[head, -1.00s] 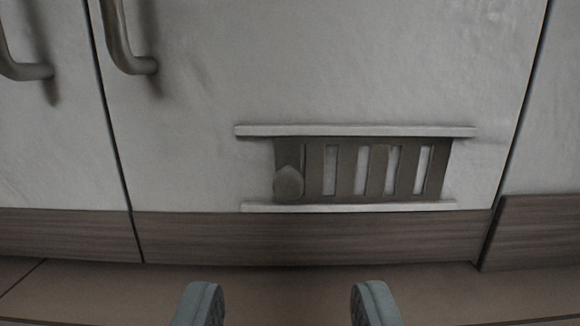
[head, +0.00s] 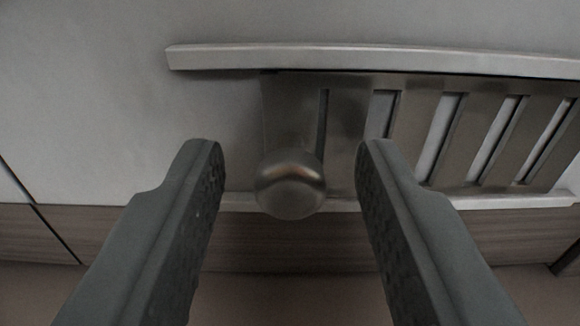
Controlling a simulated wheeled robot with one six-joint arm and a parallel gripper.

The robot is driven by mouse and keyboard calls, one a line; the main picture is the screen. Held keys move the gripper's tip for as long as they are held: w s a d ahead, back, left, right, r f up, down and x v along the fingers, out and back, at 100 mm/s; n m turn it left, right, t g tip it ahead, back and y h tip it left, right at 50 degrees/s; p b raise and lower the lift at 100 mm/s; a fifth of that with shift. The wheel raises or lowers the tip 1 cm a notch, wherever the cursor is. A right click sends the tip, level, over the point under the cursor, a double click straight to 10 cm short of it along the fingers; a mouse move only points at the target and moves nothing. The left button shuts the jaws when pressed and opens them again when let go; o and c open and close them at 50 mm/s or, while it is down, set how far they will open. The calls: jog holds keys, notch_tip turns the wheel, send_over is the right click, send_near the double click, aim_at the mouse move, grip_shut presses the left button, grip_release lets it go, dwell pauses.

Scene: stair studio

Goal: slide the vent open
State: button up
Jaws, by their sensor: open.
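The vent's dark metal slide plate (head: 345,120) has several upright slots, with pale strips showing through the ones toward the right. It sits between an upper rail (head: 370,58) and a lower rail (head: 500,201) on a white cabinet door. A round metal knob (head: 290,184) sticks out at the left end of the plate. My gripper (head: 289,155) is open, with one finger on each side of the knob. A clear gap shows between the knob and each finger. The right finger hides part of the plate and of the lower rail.
The white door panel (head: 90,120) is bare to the left of the plate, and the rails extend past the plate's left end there. A brown wood plinth (head: 270,245) runs below the door, above a brownish floor (head: 285,290).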

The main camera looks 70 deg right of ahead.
grip_shut()
jog(key=shift+w+a, duration=0.25)
jog(key=shift+w, duration=0.55)
grip_release()
jog(key=shift+a, duration=0.1)
jog(key=v, duration=1.7)
jog(key=shift+a, duration=0.15)
